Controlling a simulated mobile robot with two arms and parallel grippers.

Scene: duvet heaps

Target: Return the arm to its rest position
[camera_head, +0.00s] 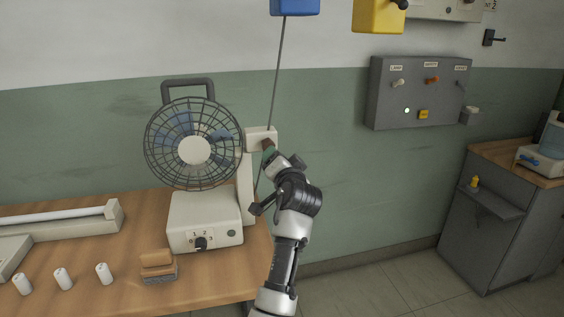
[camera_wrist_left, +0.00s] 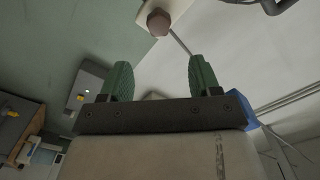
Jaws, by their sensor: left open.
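My left arm rises from the bottom middle of the head view. Its gripper (camera_head: 272,154) is up beside the neck of the desk fan (camera_head: 194,150), at the fan's right side. In the left wrist view the two green fingers of the gripper (camera_wrist_left: 160,72) stand wide apart with nothing between them. A brown knob (camera_wrist_left: 158,22) on a pale mount lies beyond the fingertips, apart from them. In the head view the gripper partly hides this knob. My right gripper is in neither view.
The fan stands on a wooden table (camera_head: 110,290) with a sponge block (camera_head: 158,266) and several white cylinders (camera_head: 104,273). A cord hangs from a blue box (camera_head: 294,6) behind the gripper. A grey control box (camera_head: 418,92) is on the wall. Floor right of the arm is clear.

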